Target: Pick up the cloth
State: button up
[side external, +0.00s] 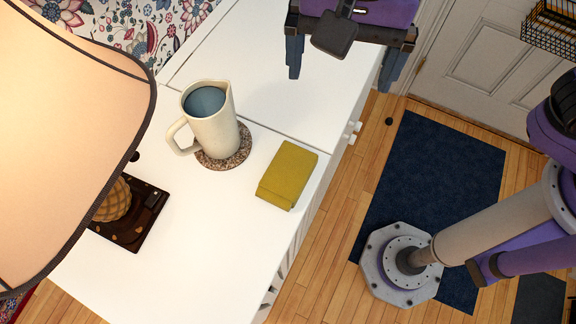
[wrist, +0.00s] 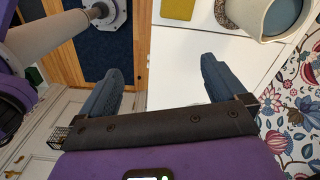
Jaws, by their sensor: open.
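The cloth (side external: 287,174) is a folded mustard-yellow piece lying flat on the white cabinet top near its front edge, just right of the pitcher. Part of it also shows at the top edge of the wrist view (wrist: 178,9). My gripper (side external: 340,72) is open and empty, raised above the cabinet at the top of the side view, apart from the cloth. In the wrist view its two dark blue fingers (wrist: 164,76) are spread wide with nothing between them.
A cream pitcher (side external: 213,122) stands on a speckled round coaster (side external: 238,157) close beside the cloth. A lamp with a large shade (side external: 70,110) and dark base (side external: 132,232) stands at the left. The white top (side external: 200,250) is bare in front of the cloth.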

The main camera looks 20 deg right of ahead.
jog(key=s+a+m, duration=0.2)
jog(key=a+m, duration=0.1)
jog(key=a, duration=0.2)
send_over(292, 164)
jog(key=f, duration=1.1)
jog(key=shift+w+d+f, duration=0.1)
jog(key=shift+w+d, duration=0.05)
jog(key=shift+d, duration=0.25)
jog(key=shift+a+f, duration=0.2)
jog(key=shift+f, duration=1.2)
jog(key=shift+a+f, duration=0.2)
jog(key=shift+f, duration=1.15)
jog(key=c, duration=1.1)
